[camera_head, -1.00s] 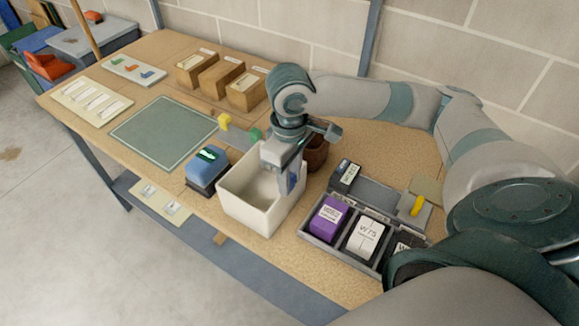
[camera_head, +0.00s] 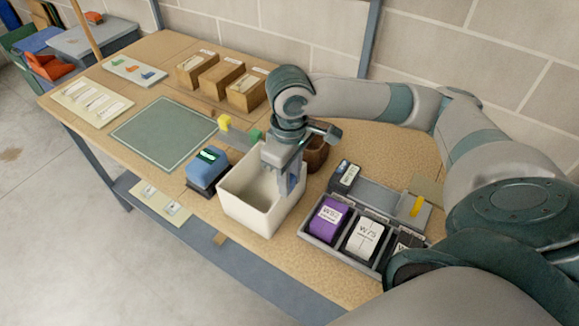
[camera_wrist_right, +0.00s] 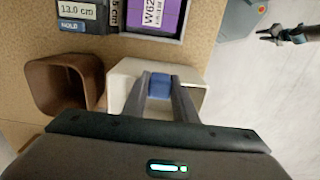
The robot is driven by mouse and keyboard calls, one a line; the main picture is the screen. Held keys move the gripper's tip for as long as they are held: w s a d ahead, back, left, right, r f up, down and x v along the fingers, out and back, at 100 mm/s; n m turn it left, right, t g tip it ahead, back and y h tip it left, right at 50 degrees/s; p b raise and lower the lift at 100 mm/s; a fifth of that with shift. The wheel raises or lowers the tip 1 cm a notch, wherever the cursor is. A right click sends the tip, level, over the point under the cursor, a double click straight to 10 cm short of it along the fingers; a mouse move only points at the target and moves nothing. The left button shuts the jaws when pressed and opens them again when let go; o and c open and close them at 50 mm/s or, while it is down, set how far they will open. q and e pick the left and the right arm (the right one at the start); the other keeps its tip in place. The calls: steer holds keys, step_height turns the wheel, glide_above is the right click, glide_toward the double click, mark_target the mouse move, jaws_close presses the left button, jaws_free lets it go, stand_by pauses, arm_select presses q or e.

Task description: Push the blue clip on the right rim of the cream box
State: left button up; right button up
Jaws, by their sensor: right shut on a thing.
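The cream box (camera_head: 248,215) stands open on the workbench. My right gripper (camera_head: 289,190) points down at the box's right rim. In the right wrist view its two fingers (camera_wrist_right: 160,92) are shut on the blue clip (camera_wrist_right: 160,86), which sits at the rim of the cream box (camera_wrist_right: 124,76). In the head view the fingers mostly hide the clip. A small dark gripper, which looks like my left one (camera_wrist_right: 270,34), shows at the upper right of the wrist view, too small to judge its fingers.
A blue device (camera_head: 207,170) stands left of the box. A brown pot (camera_head: 317,153) is close behind the gripper. A grey tray (camera_head: 313,240) with a purple block (camera_head: 328,218) and a white block (camera_head: 364,238) lies to the right. The green mat (camera_head: 160,132) is clear.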

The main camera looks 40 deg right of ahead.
steer(key=shift+s+f, duration=0.1)
steer(key=shift+f, duration=0.05)
steer(key=o, duration=1)
steer(key=shift+o, duration=0.9)
steer(key=shift+d+f, duration=0.1)
steer(key=shift+s, duration=0.1)
